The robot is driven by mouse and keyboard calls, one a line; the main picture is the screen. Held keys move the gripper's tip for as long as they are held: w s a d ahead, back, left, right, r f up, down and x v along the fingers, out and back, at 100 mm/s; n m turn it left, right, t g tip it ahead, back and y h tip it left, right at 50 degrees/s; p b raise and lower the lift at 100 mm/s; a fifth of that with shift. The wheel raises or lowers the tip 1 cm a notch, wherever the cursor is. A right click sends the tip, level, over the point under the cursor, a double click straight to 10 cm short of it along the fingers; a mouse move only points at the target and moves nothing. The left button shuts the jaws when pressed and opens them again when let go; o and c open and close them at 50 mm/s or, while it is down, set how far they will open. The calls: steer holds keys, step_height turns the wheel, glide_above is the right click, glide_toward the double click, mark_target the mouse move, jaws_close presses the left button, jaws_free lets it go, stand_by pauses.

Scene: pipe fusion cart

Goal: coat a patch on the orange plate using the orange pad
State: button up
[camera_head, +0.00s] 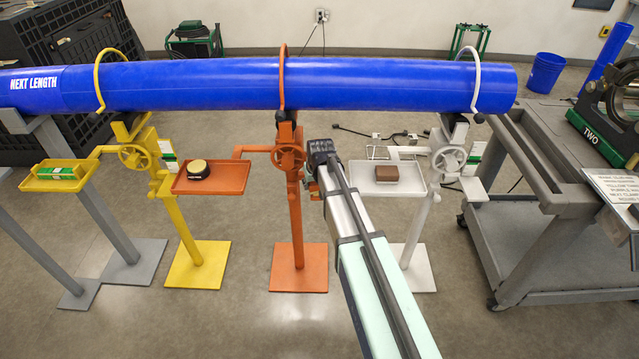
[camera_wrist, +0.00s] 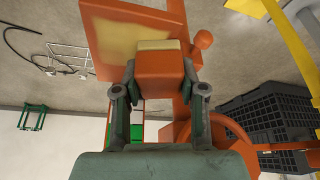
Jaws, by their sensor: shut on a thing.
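In the wrist view my gripper (camera_wrist: 160,78) is shut on the orange pad (camera_wrist: 160,63), a block with a cream strip on its far side. Just beyond the pad is the orange plate (camera_wrist: 113,70), with a tan patch (camera_wrist: 125,32) on its face. The pad's cream strip overlaps the plate's edge in the picture; I cannot tell whether they touch. In the head view my arm reaches to the right side of the orange stand (camera_head: 296,220), and my gripper, the pad and the plate are mostly hidden there.
A blue pipe (camera_head: 200,84) runs across above the stands. An orange tray (camera_head: 230,185) holds a round black-and-cream item (camera_head: 198,169). A white tray (camera_head: 375,186) carries a brown block (camera_head: 387,173). A yellow stand (camera_head: 190,240) is left, a grey cart (camera_head: 555,205) right.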

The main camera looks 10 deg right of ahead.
steer(key=shift+a, duration=0.25)
steer(key=shift+r+p, duration=1.75)
steer(key=shift+r, duration=1.3)
steer(key=shift+r, duration=0.1)
steer(key=shift+r+p, duration=0.95)
steer(key=shift+r, duration=0.5)
